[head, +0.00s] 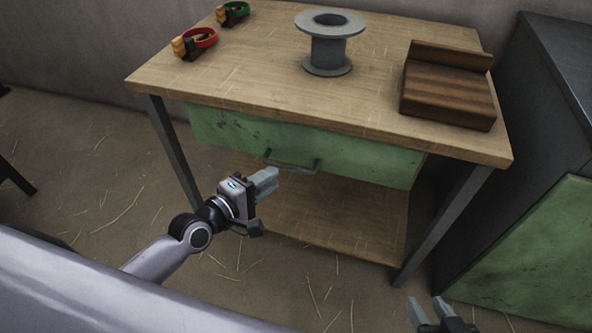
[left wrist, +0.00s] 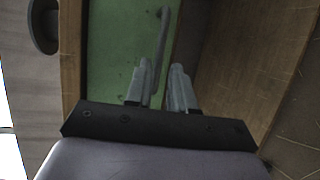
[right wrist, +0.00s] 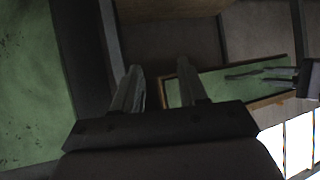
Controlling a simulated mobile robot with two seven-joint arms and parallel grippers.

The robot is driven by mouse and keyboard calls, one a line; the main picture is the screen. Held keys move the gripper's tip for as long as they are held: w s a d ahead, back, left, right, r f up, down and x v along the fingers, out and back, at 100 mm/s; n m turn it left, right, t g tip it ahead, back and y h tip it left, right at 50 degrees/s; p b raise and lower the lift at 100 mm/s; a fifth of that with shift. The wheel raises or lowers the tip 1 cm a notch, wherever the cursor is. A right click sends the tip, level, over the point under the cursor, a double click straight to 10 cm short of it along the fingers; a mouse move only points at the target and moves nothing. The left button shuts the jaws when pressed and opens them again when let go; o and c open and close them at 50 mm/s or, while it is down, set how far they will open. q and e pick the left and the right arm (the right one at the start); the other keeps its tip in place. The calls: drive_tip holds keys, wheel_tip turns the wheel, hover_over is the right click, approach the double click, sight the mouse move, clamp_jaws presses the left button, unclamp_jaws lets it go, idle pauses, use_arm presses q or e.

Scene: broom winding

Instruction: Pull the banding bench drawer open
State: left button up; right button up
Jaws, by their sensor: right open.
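The banding bench has a wooden top (head: 250,80) and a green drawer front (head: 370,160) just under it, which looks closed. A grey bar handle (head: 292,165) is on the drawer's middle. My left gripper (head: 268,182) is at the handle's left end, just in front of it. In the left wrist view its fingers (left wrist: 162,85) are apart, with the handle (left wrist: 163,45) running down toward the gap between them; contact cannot be told. My right gripper (head: 427,304) is open and empty, low at the bottom right; it also shows in the right wrist view (right wrist: 160,90).
On the bench are a grey spool (head: 328,50), a dark wooden block (head: 450,90) and two banded tools, red (head: 195,42) and green (head: 233,13). A lower shelf (head: 320,225) is below. A dark cabinet with a green door (head: 545,250) stands right. Floor in front is clear.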

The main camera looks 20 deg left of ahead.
sight(288, 167)
use_arm(q)
drive_tip(key=shift+b+x, duration=0.95)
drive_tip(key=shift+x, duration=2.5)
clamp_jaws()
